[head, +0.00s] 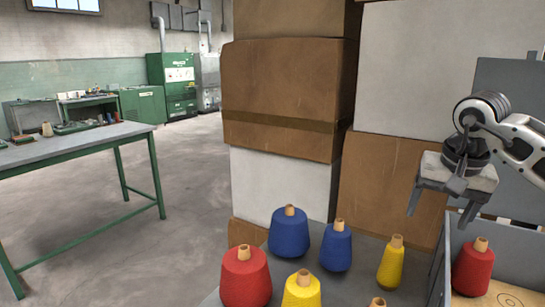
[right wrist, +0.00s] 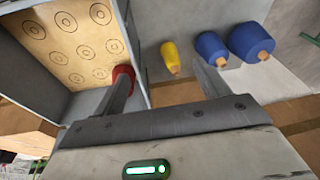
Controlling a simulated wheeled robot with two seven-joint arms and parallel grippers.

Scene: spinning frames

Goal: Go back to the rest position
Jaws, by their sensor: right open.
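My right gripper (head: 440,203) is open and empty, raised above the grey bin at the right of the head view. In the right wrist view its two fingers (right wrist: 167,80) are spread apart with nothing between them touching. A red yarn cone (head: 472,270) stands in the bin below and to the right of the gripper; in the right wrist view it is partly hidden by a finger (right wrist: 122,74). A yellow cone (head: 390,264) stands on the grey surface outside the bin, and it shows between the fingers in the right wrist view (right wrist: 170,58). My left gripper is not in view.
Two blue cones (head: 288,232) (head: 336,248), a red cone (head: 245,279) and another yellow cone (head: 301,291) stand on the grey surface. The bin (head: 440,262) has a board with printed circles (right wrist: 68,45). Stacked cardboard boxes (head: 285,90) rise behind. A green-legged table (head: 80,146) stands left.

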